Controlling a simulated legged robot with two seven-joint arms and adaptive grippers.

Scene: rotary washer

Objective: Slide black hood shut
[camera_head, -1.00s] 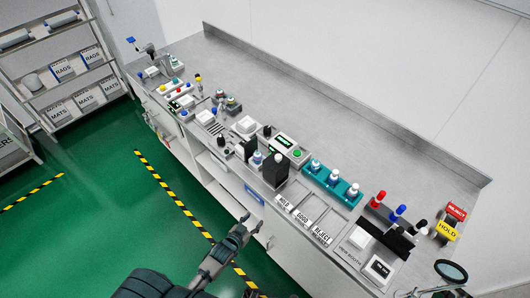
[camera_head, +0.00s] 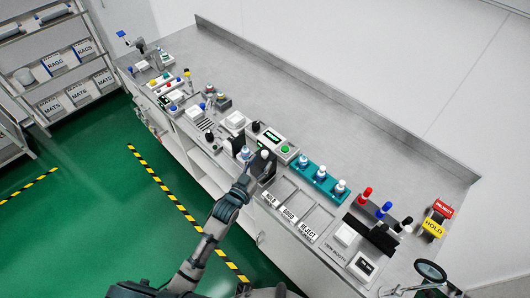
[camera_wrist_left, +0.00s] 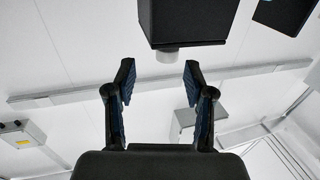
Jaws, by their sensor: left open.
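The black hood (camera_head: 267,168) stands at the front edge of the bench in the head view, partly hidden behind my left gripper (camera_head: 251,171). In the left wrist view a black box-shaped part, which looks like the hood (camera_wrist_left: 188,18), fills the top middle, with a short pale cylinder below it. My left gripper (camera_wrist_left: 160,68) has its two fingers spread with nothing between them. The box shows beyond the fingertips; I cannot tell if they touch it in the head view. My right gripper is not in view.
A teal rack (camera_head: 318,185) with several bottles is to the right. Label trays (camera_head: 290,213) lie at the front edge. The back of the bench (camera_head: 300,110) is clear.

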